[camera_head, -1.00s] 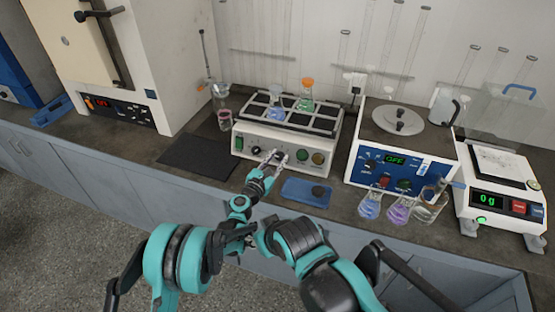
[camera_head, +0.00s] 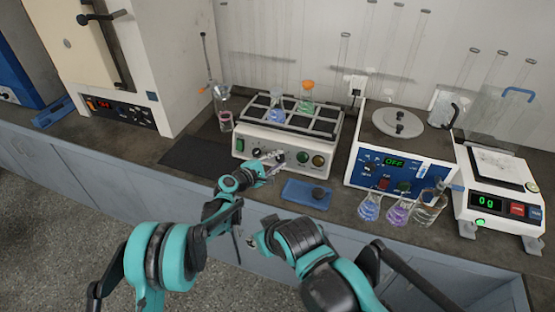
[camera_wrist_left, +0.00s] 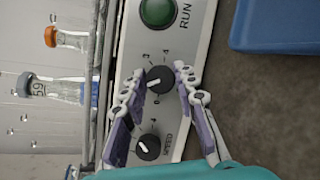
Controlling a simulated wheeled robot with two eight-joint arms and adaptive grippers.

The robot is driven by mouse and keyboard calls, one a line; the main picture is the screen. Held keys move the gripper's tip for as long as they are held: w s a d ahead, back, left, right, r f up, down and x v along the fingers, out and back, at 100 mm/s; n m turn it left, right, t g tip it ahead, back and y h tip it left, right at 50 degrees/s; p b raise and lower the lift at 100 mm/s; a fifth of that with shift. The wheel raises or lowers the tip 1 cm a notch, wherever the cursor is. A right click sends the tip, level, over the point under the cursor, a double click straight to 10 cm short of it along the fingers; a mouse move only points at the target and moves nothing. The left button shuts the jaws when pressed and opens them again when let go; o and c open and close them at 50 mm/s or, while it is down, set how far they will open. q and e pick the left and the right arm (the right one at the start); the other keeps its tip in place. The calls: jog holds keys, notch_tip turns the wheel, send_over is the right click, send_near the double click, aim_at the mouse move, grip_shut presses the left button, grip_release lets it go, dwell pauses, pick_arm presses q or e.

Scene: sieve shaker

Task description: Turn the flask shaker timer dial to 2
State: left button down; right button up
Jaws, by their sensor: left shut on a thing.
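The flask shaker (camera_head: 262,137) is a white box with a dark-slotted top rack and a front panel. My left gripper (camera_head: 277,156) is at this panel, its fingers covering part of it in the head view. In the left wrist view its two pale fingers (camera_wrist_left: 160,73) are shut on the black timer dial (camera_wrist_left: 160,80), one on each side. The dial's white pointer line points to the left of that view, away from the small scale figures near the green RUN button (camera_wrist_left: 158,11). The black SPEED dial (camera_wrist_left: 148,147) sits beside it. My right gripper is out of view.
Flasks with blue (camera_head: 277,113) and green (camera_head: 307,100) contents stand on the shaker. A blue tray (camera_head: 296,191) lies in front of it, and a dark mat (camera_head: 190,156) lies to its left. A blue-panelled device (camera_head: 405,172) and several flasks stand to the right.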

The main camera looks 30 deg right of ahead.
pick_arm(q)
jog(key=m, duration=0.2)
jog(key=m+g+y+p, duration=0.1)
jog(key=m, duration=0.2)
jog(key=shift+m+y+p, duration=0.3)
dwell(0.5)
jog(key=c, duration=1.2)
grip_release()
jog(key=shift+r, duration=0.1)
jog(key=v, duration=1.2)
